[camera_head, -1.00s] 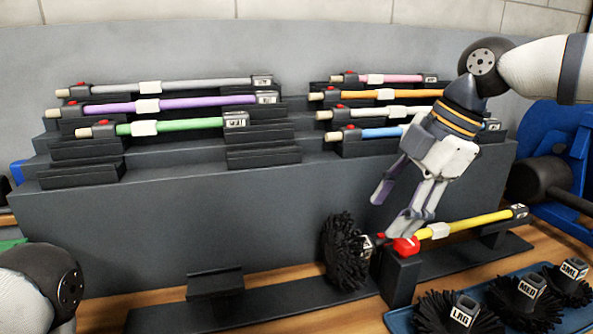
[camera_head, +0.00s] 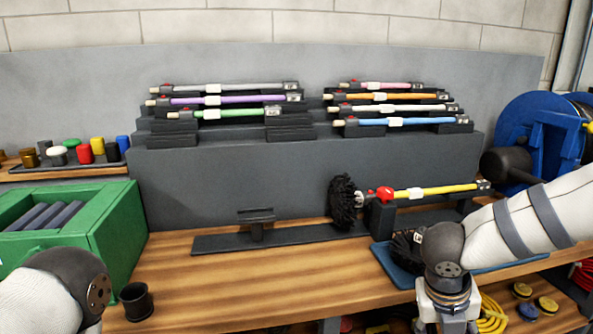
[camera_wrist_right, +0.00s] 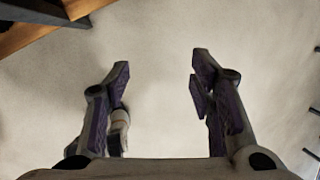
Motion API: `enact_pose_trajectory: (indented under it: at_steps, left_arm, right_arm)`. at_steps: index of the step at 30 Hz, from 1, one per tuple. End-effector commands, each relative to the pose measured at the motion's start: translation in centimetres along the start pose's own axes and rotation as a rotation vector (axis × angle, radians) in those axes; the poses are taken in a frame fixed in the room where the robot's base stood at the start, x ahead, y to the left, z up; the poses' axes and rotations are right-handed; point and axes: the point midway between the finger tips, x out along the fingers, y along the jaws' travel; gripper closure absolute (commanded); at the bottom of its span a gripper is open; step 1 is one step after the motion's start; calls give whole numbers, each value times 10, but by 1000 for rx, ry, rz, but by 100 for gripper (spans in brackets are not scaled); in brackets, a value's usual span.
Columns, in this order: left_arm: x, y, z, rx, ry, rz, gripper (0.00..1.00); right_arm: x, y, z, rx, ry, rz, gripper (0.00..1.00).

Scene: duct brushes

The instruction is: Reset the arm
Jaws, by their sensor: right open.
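My right arm comes in from the right in the head view and bends down at the table's front edge. The top of my right gripper shows at the bottom of that view, with its fingertips out of frame. In the right wrist view my right gripper (camera_wrist_right: 160,70) is open and empty, its two fingers wide apart over a pale floor. Only a rounded link of my left arm shows at the lower left of the head view; the left gripper is out of frame.
A yellow rod (camera_head: 435,191) with a black brush (camera_head: 344,202) lies on a stand. Several coloured rods rest on the grey rack (camera_head: 225,165). A blue tray (camera_head: 390,270) is partly behind my right arm. A green box (camera_head: 110,230) and black cup (camera_head: 137,301) stand left.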

Motion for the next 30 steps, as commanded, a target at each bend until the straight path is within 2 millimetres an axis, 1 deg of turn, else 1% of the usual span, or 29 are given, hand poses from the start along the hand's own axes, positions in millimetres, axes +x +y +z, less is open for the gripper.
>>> enact_pose_trajectory:
  at_steps: [1,2,3,5,6,8,9,12,14,15,18,19,30]
  left_arm:
    - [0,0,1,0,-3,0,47]
    - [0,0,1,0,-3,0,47]
    - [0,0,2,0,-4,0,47]
    - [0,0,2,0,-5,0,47]
    - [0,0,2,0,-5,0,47]
    - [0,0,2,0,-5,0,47]
    - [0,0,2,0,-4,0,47]
    - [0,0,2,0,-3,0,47]
    - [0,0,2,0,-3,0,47]
    - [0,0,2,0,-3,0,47]
    - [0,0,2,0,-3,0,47]
    - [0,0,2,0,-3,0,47]
    - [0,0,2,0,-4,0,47]
  right_arm:
    - [36,-1,-28,-332,-16,-72,50]
    - [56,-2,-45,-568,-29,-104,50]
    - [80,1,-71,-903,-41,-129,50]
    - [110,8,-120,-1425,-49,-116,50]
    - [123,13,-156,-1754,-58,-73,50]
    - [134,17,-213,-2178,-83,29,50]
    - [135,18,-248,-2417,-112,113,50]
    - [128,13,-323,-2860,-216,343,50]
    - [120,9,-355,-3029,-287,462,50]
    - [115,6,-370,3055,323,-520,50]
    - [107,2,-391,2914,362,-564,50]
    - [106,2,-393,2897,368,-569,50]
    - [106,2,-393,2892,374,-567,50]
